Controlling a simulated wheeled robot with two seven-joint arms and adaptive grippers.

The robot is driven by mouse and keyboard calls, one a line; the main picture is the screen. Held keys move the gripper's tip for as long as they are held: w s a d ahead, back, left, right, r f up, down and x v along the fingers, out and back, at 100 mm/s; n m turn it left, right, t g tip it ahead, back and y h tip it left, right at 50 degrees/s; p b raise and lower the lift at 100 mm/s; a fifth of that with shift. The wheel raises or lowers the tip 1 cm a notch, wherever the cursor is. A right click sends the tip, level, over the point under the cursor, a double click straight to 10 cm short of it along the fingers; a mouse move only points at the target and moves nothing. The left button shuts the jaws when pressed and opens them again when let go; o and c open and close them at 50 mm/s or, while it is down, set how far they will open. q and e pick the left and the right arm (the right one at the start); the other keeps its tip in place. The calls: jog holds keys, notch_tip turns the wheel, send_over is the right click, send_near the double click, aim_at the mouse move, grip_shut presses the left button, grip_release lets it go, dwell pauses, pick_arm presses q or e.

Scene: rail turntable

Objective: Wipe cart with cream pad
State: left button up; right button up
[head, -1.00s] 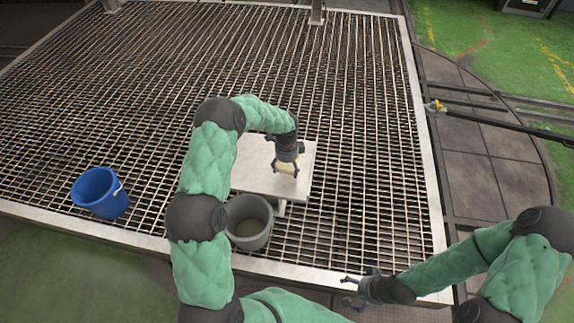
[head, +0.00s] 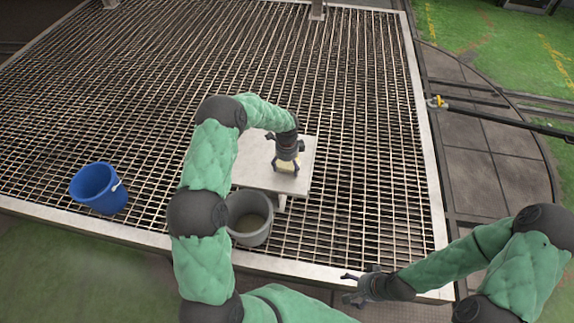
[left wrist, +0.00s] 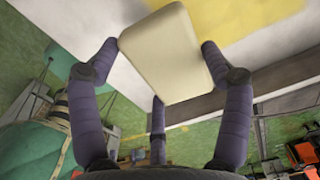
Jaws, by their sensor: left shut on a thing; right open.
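The cart's flat white top (head: 250,168) stands on the grating in the middle of the head view. My left gripper (head: 287,171) is over the right part of that top and is shut on the cream pad (head: 288,161). In the left wrist view the pad (left wrist: 168,52) is a pale rounded block between the fingers, in front of a white surface with a yellow patch (left wrist: 235,18). I cannot tell whether the pad touches the cart top. My right gripper (head: 347,288) is open and empty near the platform's front edge.
A grey bucket (head: 262,238) stands right at the cart's near side, partly behind my left arm. A blue bucket (head: 93,187) stands on the grating at the left. The grating (head: 360,130) beyond and right of the cart is clear.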

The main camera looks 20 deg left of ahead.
pick_arm(q)
jog(key=shift+f+b, duration=0.6)
jog(key=shift+f, duration=0.35)
jog(key=shift+w, duration=0.1)
